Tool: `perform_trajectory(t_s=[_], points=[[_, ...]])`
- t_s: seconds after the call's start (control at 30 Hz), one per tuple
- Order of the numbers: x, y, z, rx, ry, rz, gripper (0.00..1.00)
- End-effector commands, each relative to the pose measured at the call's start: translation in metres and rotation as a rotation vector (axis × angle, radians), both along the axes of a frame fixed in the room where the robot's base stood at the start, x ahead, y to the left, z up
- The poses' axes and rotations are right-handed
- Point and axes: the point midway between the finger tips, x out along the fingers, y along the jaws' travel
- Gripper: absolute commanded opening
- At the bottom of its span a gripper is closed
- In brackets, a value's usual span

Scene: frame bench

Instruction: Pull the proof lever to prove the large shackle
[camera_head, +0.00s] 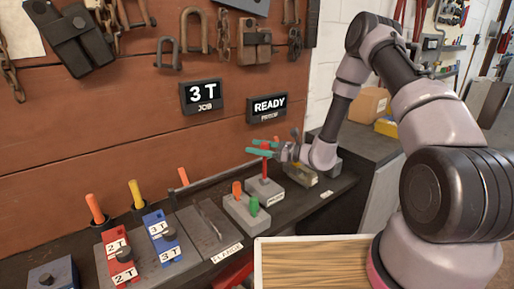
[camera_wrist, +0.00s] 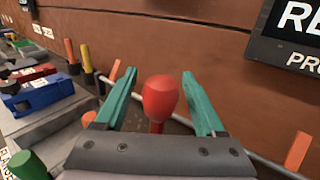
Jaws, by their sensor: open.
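The red-knobbed lever (camera_head: 265,168) stands on a small grey box (camera_head: 264,188) with a label too small to read. In the wrist view its red knob (camera_wrist: 160,97) sits between the two green fingers, with space visible on each side. My gripper (camera_head: 257,148) is open around or just above the lever top, fingers pointing left; it also shows in the wrist view (camera_wrist: 159,76). The blue block (camera_head: 161,238) marked 3 T and the red block (camera_head: 119,256) marked 2 T sit on the bench at left. I cannot tell which shackle is the large one.
A sign (camera_head: 202,95) reads 3 T JOB; another (camera_head: 267,108) reads READY. A grey box with orange and green handles (camera_head: 246,211) stands left of the lever. Upright orange and yellow rods stand behind the blocks. Shackles and chains hang on the wall.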

Motion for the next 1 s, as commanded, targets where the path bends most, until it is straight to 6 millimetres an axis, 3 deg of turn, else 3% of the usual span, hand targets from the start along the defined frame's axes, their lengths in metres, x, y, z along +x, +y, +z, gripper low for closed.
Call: perform_trajectory(t_s=[0.2, 0.4, 1.0], points=[[-0.0001, 0.0004, 0.0, 0.0, 0.0, 0.0, 0.72], [-0.0001, 0.0003, 0.0001, 0.0, 0.0, 0.0, 0.0], [0.0, 0.0, 0.0002, 0.0, 0.0, 0.0, 0.0]])
